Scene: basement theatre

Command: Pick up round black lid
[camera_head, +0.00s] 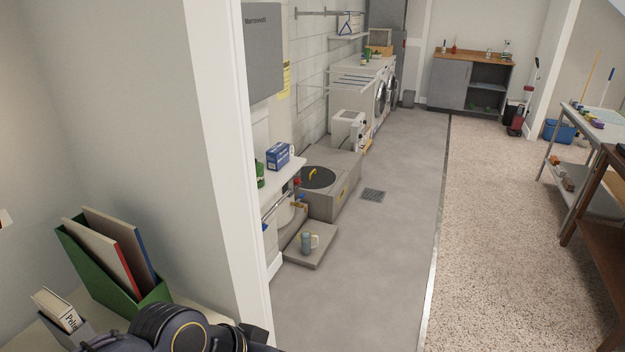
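A round black lid (323,180) lies flat on top of a low grey box (342,196) on the floor, in the middle of the head view, beyond the white door frame. A yellow handle (312,174) shows on top of the lid. The lid's left edge is partly hidden by the shelf and items in front of it. Neither of my grippers is in view. Only a dark part of my arm shows at the bottom left, far from the lid.
A white shelf (282,183) with a blue box (279,156) stands just left of the lid. A mug (307,243) stands on a low grey slab (322,254) in front. The grey floor (380,260) to the right is clear. A wall edge (225,170) stands at left.

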